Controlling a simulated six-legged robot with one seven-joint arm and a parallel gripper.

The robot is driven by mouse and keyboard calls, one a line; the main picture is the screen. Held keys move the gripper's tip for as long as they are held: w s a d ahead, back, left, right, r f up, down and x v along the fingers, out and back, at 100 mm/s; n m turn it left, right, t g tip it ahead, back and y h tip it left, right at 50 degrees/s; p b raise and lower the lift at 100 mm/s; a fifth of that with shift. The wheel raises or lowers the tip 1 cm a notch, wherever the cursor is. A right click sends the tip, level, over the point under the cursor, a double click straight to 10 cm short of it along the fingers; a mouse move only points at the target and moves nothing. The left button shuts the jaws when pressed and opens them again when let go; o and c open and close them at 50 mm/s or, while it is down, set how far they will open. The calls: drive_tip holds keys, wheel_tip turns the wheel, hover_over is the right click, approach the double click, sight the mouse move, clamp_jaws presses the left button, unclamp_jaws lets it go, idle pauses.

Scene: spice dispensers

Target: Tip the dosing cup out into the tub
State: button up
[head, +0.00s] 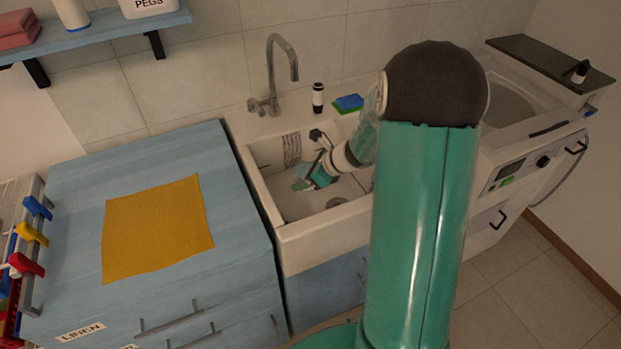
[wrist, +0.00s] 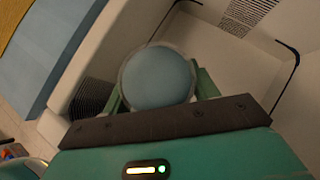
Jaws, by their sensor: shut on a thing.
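My gripper (head: 312,178) is down inside the white tub (head: 335,236), between its walls. In the wrist view my gripper (wrist: 160,88) has its green fingers shut on the sides of the dosing cup (wrist: 158,75). The cup shows there as a round blue disc with a grey rim. I cannot tell whether the blue is its contents or its own surface, nor how far it is tilted. In the head view the cup is too small and covered to make out. The tub's pale inner wall (wrist: 220,75) lies beyond the cup in the wrist view.
A tap (head: 280,70), a small black bottle (head: 318,98) and a blue-green sponge (head: 348,103) stand at the tub's back. A blue cabinet with a yellow cloth (head: 155,230) is at left. A washing machine (head: 525,170) is at right.

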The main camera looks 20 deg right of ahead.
drive_tip(key=a+r+m+h, duration=0.1)
drive_tip(key=a+r, duration=0.1)
drive_tip(key=a, duration=0.1)
drive_tip(key=w+a+r+m+t+h, duration=0.1)
drive_tip(key=a+r+m, duration=0.1)
drive_tip(key=a+r, duration=0.1)
drive_tip(key=a+r+m+t+h, duration=0.1)
drive_tip(key=a+r+m, duration=0.1)
drive_tip(key=a, duration=0.2)
drive_tip(key=shift+w+a+r, duration=0.25)
drive_tip(key=shift+r, duration=0.1)
drive_tip(key=shift+s, duration=0.25)
